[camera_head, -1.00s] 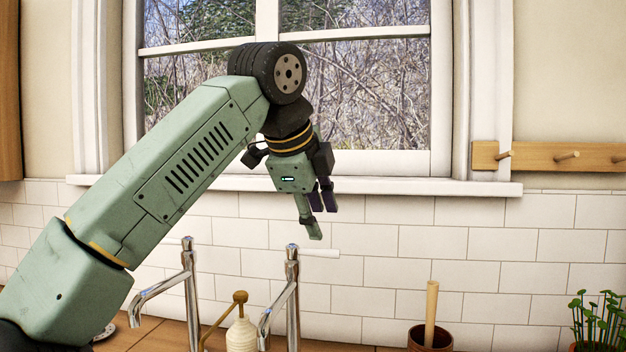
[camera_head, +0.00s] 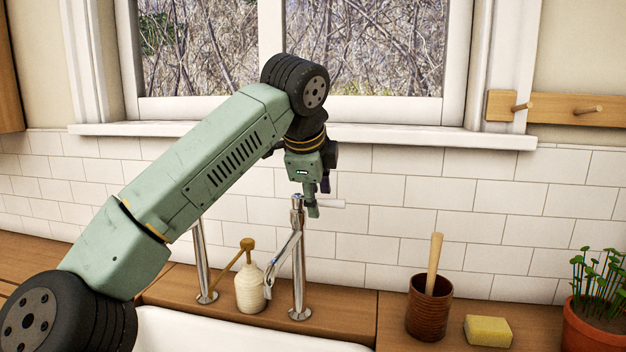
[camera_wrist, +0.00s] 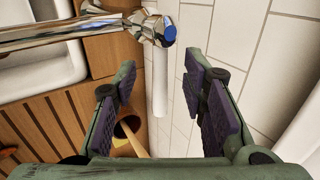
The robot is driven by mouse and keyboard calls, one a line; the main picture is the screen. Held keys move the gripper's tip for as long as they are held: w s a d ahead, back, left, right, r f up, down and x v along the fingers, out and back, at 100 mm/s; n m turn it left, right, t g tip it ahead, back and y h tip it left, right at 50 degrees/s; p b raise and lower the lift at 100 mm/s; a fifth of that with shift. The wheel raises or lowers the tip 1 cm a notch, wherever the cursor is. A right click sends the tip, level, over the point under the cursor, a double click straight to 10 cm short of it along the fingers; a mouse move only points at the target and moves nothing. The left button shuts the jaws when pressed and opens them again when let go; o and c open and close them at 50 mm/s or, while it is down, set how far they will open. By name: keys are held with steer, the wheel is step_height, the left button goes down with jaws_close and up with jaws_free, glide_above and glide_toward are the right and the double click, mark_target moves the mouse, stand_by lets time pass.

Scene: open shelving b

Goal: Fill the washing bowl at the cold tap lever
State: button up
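The cold tap (camera_head: 298,262) is the right of two chrome taps behind the sink. Its white lever (camera_head: 330,204) points right from the top in the head view. In the wrist view the lever (camera_wrist: 160,85), beside the tap's blue-marked end (camera_wrist: 168,32), shows between the two fingers. My gripper (camera_head: 318,205) points down at the lever, fingers apart with purple pads. The wrist view shows gaps on both sides of the lever; I cannot tell its depth relative to the fingertips. The washing bowl is not seen in either view.
A white sink (camera_head: 235,332) lies below the taps. The other tap (camera_head: 203,265) and a cream bottle (camera_head: 249,290) stand to the left. A brown pot with a wooden stick (camera_head: 429,308), a yellow sponge (camera_head: 488,331) and a potted plant (camera_head: 597,320) stand right. The tiled wall is close behind.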

steer(key=shift+w+f, duration=0.1)
steer(key=shift+c, duration=0.4)
jaws_close()
